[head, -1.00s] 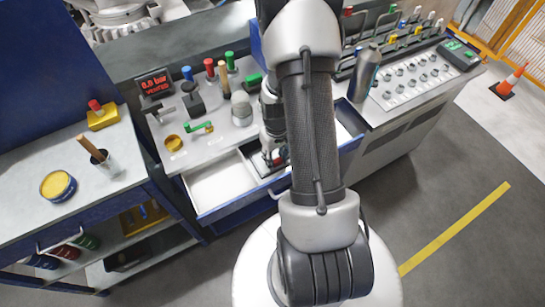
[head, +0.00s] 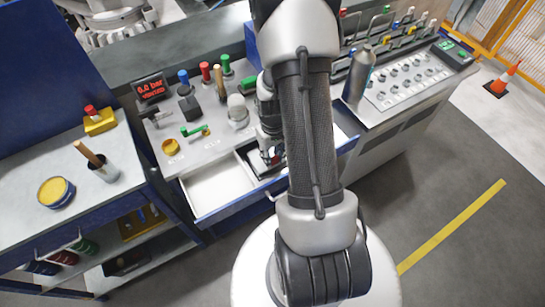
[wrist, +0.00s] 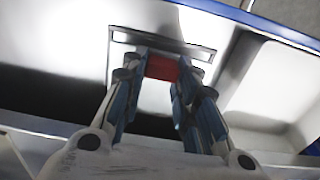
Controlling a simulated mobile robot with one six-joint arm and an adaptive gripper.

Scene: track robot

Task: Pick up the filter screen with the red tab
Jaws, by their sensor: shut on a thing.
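The red tab (wrist: 162,68) of the filter screen sits between my gripper's fingertips in the wrist view. The screen's flat frame (wrist: 205,52) shows around and beyond the tab, inside the open drawer. My gripper (wrist: 161,72) is shut on the red tab, one finger on each side. In the head view my gripper (head: 272,155) reaches down into the drawer (head: 222,190), and my arm hides part of it. Most of the screen is hidden there. I cannot tell whether the screen touches the drawer floor.
The drawer has pale compartments and a blue front edge (head: 240,203). A grey bottle (head: 358,75) stands on the bench to the right. A green-handled valve (head: 195,131) and several coloured-top items stand behind the drawer. A side table (head: 60,150) is at left.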

